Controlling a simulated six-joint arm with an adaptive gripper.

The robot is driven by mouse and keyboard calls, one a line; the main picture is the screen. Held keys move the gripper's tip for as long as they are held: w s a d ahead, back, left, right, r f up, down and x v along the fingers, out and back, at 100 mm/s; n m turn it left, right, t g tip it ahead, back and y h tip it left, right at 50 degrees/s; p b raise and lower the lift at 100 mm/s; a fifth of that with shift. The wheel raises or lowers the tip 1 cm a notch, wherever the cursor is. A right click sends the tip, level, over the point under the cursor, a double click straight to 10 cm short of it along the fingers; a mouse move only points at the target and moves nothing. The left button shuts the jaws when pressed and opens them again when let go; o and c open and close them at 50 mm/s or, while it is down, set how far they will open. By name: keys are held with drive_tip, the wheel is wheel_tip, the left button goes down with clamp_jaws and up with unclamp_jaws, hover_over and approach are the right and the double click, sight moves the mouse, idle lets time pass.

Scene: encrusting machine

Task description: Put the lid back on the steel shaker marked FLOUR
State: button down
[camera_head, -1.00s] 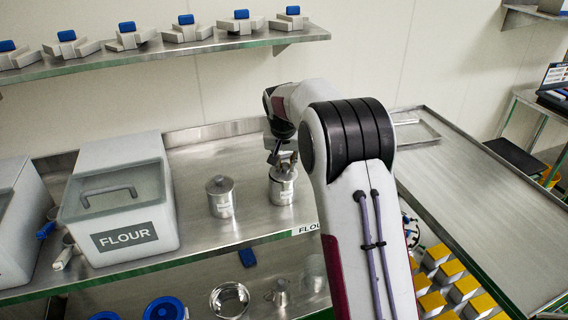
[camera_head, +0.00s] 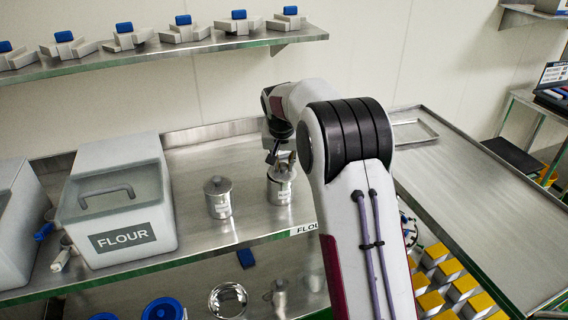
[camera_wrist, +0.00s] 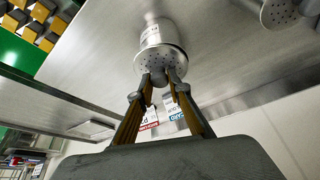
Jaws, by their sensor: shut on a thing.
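A steel shaker (camera_head: 281,192) stands upright on the steel shelf, right of a second one; its small label is not readable. My gripper (camera_head: 280,160) is directly above it, pointing down. In the wrist view, my gripper (camera_wrist: 161,80) is shut on the knob of a perforated steel lid (camera_wrist: 150,64). The lid lies across the mouth of the shaker (camera_wrist: 157,33), roughly in line with it; I cannot tell whether it is fully seated. The second shaker (camera_head: 218,203) stands to the left with its knobbed lid on; its perforated top shows in the wrist view (camera_wrist: 283,13).
A large bin marked FLOUR (camera_head: 120,205) stands left of the shakers. The shelf (camera_head: 245,165) is clear between bin and shakers and behind them. An upper shelf (camera_head: 170,47) holds several blue-topped pieces. A steel table (camera_head: 475,185) with a shallow tray (camera_head: 414,132) is at right.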

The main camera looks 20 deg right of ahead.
drive_tip(key=shift+w+a, duration=0.3)
idle(1.4)
drive_tip(key=c, duration=1.3)
unclamp_jaws()
drive_tip(key=shift+r, duration=0.1)
drive_tip(key=shift+r, duration=3.35)
drive_tip(key=shift+c, duration=0.6)
